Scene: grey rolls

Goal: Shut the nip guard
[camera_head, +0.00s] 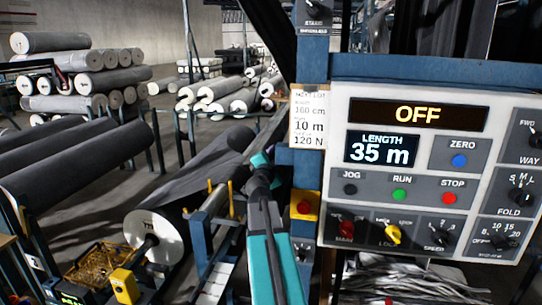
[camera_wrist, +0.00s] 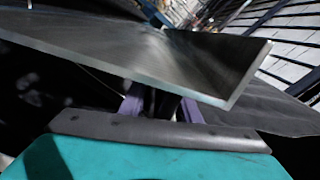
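My gripper (camera_head: 261,162) is at the end of my teal arm, in the middle of the head view, close to a dark roller and the grey web. In the wrist view my gripper (camera_wrist: 161,106) shows two purple fingers with a gap and something dark between them. A flat grey metal plate (camera_wrist: 185,62) crosses in front and hides the fingertips. I cannot tell whether this plate is the nip guard, or whether the fingers touch it. The guard is not clear in the head view, where my arm covers part of the machine.
A control panel (camera_head: 435,160) on the right reads OFF and 35 m. A red button on a yellow box (camera_head: 305,205) is close to my arm's right. Stacked grey rolls (camera_head: 85,75) lie at the back left.

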